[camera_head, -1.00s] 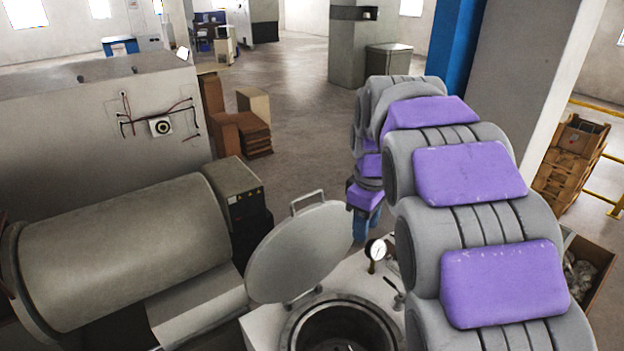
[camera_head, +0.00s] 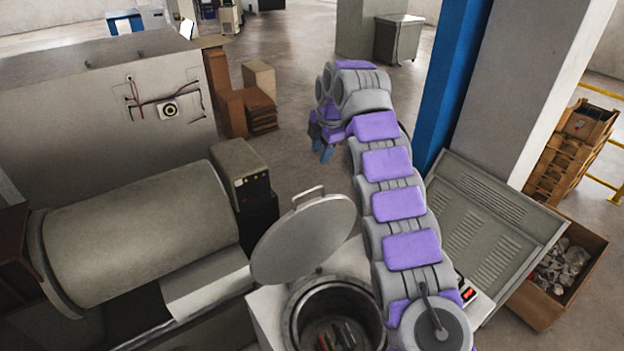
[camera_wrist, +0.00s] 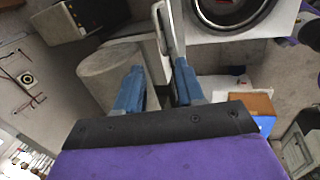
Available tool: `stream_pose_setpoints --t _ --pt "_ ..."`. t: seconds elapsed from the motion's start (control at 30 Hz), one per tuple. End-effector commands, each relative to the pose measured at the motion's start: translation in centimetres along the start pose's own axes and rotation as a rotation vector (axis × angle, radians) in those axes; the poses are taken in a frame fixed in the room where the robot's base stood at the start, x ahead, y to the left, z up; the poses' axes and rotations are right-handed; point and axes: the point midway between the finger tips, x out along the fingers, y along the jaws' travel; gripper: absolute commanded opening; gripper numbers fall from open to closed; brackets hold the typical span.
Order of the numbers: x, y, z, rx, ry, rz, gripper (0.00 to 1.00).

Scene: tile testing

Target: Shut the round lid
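The round grey lid (camera_head: 303,242) stands tilted up on the rim of the round chamber (camera_head: 335,318), with its handle (camera_head: 308,194) at the top edge. The chamber's mouth is uncovered and loose items show inside. My gripper (camera_head: 322,150) is beyond and above the lid, apart from it. In the wrist view my gripper (camera_wrist: 160,84) has its blue fingers spread, with nothing held. There the lid (camera_wrist: 178,35) shows nearly edge-on past the fingertips, and its handle (camera_wrist: 159,30) is beside it. The chamber (camera_wrist: 235,12) shows at the upper right.
A large horizontal cylinder machine (camera_head: 135,235) stands left of the lid. A blue column (camera_head: 455,85) and a grey slatted panel (camera_head: 490,215) are to the right of my arm. Cardboard boxes (camera_head: 262,100) stand behind. The floor beyond my gripper is open.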

Motion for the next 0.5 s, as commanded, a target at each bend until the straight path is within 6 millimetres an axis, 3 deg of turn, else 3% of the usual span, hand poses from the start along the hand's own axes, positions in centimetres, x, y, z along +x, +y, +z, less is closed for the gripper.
stream_pose_setpoints --t 0.27,0.5 --pt "0.6 0.6 -0.2 -0.051 0.005 0.013 0.38" --pt "3.1 0.5 -0.1 -0.046 0.005 0.01 0.38"
